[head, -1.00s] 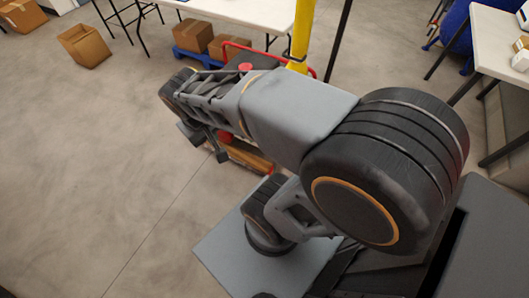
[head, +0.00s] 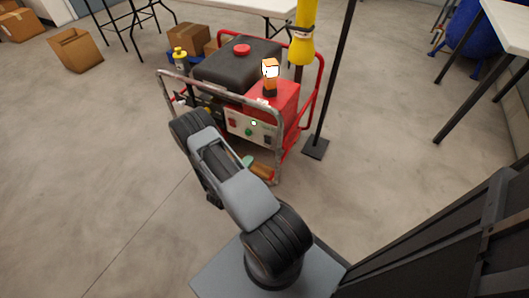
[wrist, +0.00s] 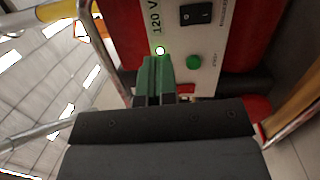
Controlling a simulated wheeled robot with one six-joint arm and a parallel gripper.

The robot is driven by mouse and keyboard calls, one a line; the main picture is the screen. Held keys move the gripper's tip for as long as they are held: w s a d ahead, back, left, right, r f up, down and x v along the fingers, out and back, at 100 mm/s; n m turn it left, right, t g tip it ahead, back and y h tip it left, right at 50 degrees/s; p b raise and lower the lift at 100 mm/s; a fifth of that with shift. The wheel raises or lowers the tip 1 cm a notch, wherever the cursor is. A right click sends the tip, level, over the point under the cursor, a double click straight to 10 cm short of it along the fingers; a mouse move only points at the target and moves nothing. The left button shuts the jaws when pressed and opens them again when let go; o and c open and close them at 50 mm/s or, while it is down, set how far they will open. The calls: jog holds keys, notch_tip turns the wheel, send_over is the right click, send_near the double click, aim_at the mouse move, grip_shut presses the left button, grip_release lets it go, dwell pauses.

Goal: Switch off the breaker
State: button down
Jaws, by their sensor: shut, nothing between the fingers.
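The red-framed generator (head: 287,98) stands on the floor, with a pale control panel (head: 255,126) on its near side. The panel carries a black rocker switch (wrist: 195,14), a green button (wrist: 194,62), a lit lamp (wrist: 160,50) and a red part (wrist: 187,89), partly hidden by my gripper in the wrist view. I cannot tell which is the breaker; no breaker label is readable. My gripper (wrist: 156,66) is shut and empty, its green fingertips in front of the panel close to the lamp. Contact with the panel cannot be told.
Metal frame bars (head: 205,88) surround the generator. A yellow-wrapped post (head: 301,35) and a dark pole on a base plate (head: 316,148) stand close by it. Cardboard boxes (head: 80,50) and tables (head: 505,25) lie farther off. The floor at left is open.

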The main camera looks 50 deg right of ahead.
aim_at(267, 139)
jog(key=f+t, duration=0.1)
jog(key=f, duration=0.1)
jog(key=f+n+t, duration=0.1)
jog(key=f, duration=0.1)
jog(key=shift+a+f+b, duration=0.2)
jog(key=shift+f+b, duration=0.1)
jog(key=shift+b, duration=0.1)
jog(key=shift+d, duration=0.1)
jog(key=b+x, duration=0.3)
jog(key=x, duration=1)
jog(key=shift+w+d+f+b, duration=0.1)
jog(key=shift+d+f+b, duration=0.05)
jog(key=shift+d+b, duration=0.2)
jog(key=shift+w, duration=0.1)
